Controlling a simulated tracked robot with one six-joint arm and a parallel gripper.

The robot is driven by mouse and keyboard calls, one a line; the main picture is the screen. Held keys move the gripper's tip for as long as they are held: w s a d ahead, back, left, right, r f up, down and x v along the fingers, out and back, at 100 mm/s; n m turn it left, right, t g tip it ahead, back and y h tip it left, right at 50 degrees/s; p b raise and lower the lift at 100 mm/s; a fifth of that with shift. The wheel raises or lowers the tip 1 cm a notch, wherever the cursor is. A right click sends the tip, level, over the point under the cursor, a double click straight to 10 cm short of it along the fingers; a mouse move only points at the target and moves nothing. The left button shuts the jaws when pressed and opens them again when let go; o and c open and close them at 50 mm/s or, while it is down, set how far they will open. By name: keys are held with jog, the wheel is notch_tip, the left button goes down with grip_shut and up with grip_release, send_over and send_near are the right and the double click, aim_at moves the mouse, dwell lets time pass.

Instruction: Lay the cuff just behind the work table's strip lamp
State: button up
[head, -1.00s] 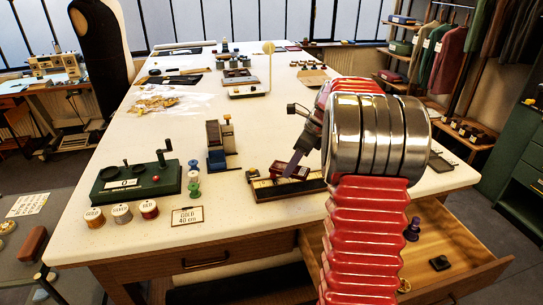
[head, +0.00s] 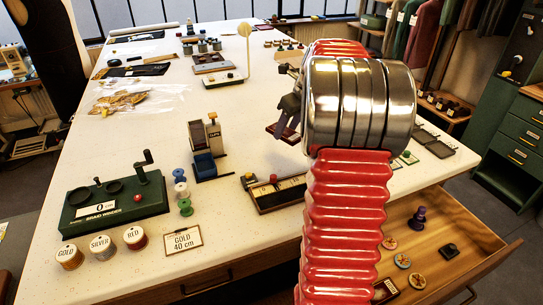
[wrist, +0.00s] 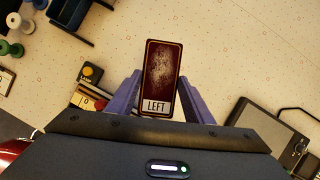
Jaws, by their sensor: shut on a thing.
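My gripper (wrist: 152,98) is shut on the cuff (wrist: 163,68), a flat dark red piece with a pale rim, a mottled face and a "LEFT" label. The purple fingers grip its two sides. In the head view the cuff (head: 284,131) hangs from my gripper (head: 288,112), above the work table (head: 240,150) and clear of its top. My arm hides part of the table behind it. I cannot single out the strip lamp for certain. A long low block (head: 275,193) with a dark edge, pale panels and a red knob lies in front of the cuff.
A green braid winder (head: 112,203), spools (head: 136,238) and a "GOLD 40 cm" card (head: 182,242) stand at front left. A blue-based upright device (head: 207,150) is left of the cuff. A drawer (head: 440,240) is open at front right. White tabletop between the devices is bare.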

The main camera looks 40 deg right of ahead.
jog(key=shift+w+a, duration=0.2)
jog(key=shift+w, duration=0.1)
jog(key=shift+f, duration=0.15)
send_over(280, 159)
jog(key=s, duration=0.1)
jog(key=shift+s+d+f, duration=0.1)
jog(key=shift+f, duration=1.4)
jog(key=shift+s+d+f, duration=0.1)
jog(key=shift+f, duration=1.35)
jog(key=shift+f, duration=1.85)
jog(key=shift+f, duration=0.1)
jog(key=o, duration=1.1)
jog(key=shift+o, duration=0.2)
